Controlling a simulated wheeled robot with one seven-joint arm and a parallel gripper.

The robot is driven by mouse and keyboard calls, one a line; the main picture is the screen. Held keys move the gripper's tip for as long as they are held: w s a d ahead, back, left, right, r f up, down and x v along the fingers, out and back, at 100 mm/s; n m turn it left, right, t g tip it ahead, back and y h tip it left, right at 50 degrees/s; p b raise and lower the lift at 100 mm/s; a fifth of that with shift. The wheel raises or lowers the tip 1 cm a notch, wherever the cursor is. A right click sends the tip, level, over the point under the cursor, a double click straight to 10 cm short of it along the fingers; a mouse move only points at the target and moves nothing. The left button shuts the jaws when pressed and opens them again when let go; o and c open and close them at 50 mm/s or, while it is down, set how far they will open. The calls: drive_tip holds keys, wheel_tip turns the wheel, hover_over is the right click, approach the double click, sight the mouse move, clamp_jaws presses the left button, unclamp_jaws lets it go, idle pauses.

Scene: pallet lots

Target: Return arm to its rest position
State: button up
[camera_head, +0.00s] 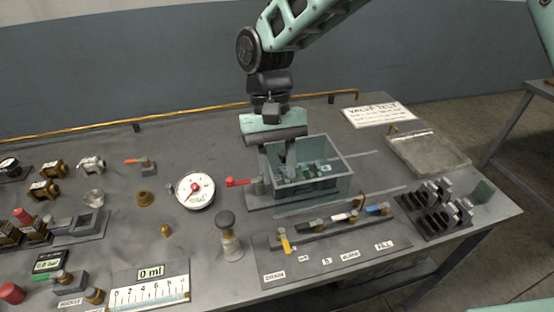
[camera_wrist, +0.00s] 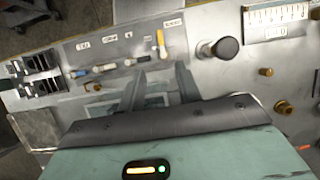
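My gripper (camera_head: 277,163) is mint green and dark grey and points down at the left end of a clear-walled box (camera_head: 330,180) on the bench. Its two fingers are apart, and I see nothing held between them. In the wrist view my gripper (camera_wrist: 163,82) also shows a gap between the fingers, with the box area behind it. One finger overlaps the box in the head view; I cannot tell whether it touches. My arm reaches down from the top.
The grey bench (camera_head: 225,140) holds a red-handled valve (camera_head: 240,182), a round gauge (camera_head: 195,190), a dark-knobbed plunger (camera_head: 227,228), a lever panel (camera_head: 330,245), a black rack (camera_head: 435,208) and a metal tray (camera_head: 428,152). A brass pipe (camera_head: 200,117) runs along the back. Above the bench is open room.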

drive_tip(key=shift+v, duration=0.95)
drive_tip(key=s+d+r+n+t, duration=0.1)
drive_tip(key=s+d+n+t, duration=0.1)
drive_tip(key=s+d, duration=0.4)
drive_tip(key=s+d+n+t+y, duration=0.1)
drive_tip(key=s+d+n+t, duration=0.1)
drive_tip(key=s+d, duration=0.5)
drive_tip(key=s+n, duration=0.1)
drive_tip(key=s, duration=0.4)
drive_tip(key=shift+s+r+y, duration=0.3)
drive_tip(key=shift+s+r, duration=0.05)
